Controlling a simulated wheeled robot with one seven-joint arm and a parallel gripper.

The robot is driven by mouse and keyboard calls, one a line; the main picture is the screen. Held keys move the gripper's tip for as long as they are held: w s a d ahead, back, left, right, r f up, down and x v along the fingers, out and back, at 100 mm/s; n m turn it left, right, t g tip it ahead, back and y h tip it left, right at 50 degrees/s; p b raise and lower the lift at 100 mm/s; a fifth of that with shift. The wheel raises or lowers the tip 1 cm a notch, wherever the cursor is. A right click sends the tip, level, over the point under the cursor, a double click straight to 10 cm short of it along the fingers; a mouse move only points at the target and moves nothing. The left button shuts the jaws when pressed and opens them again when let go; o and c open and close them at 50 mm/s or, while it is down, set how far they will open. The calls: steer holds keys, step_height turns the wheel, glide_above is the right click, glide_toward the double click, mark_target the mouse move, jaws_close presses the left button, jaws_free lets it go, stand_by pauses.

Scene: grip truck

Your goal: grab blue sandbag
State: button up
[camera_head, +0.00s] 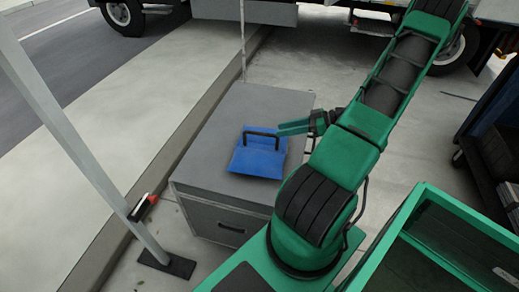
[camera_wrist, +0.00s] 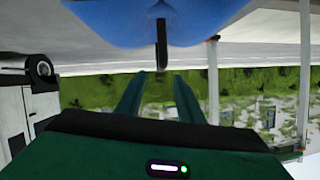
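The blue sandbag (camera_head: 258,160) lies on top of a grey case and has a dark handle (camera_head: 262,134) standing up from it. My gripper (camera_head: 280,128) reaches in from the right, its fingertips close to the handle's right end. In the wrist view, the sandbag (camera_wrist: 160,18) fills the top edge, with the handle (camera_wrist: 161,45) seen end-on. My gripper's two green fingers (camera_wrist: 158,78) are apart with nothing between them. The handle lies ahead, lined up with the gap. The exact distance to it is hard to tell.
The grey case (camera_head: 207,188) stands on the pavement by a kerb. A thin upright pole (camera_head: 242,40) rises behind it, and a slanted grey post (camera_head: 85,150) stands at left. My green arm comes from the right. A dark cart (camera_head: 490,150) stands at far right.

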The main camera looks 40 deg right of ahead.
mark_target(260, 133)
steer(key=x, duration=1)
steer(key=shift+w, duration=0.1)
steer(key=shift+c, duration=0.7)
jaws_close()
steer(key=shift+d, duration=0.1)
stand_by(0.4)
steer(key=shift+r, duration=0.15)
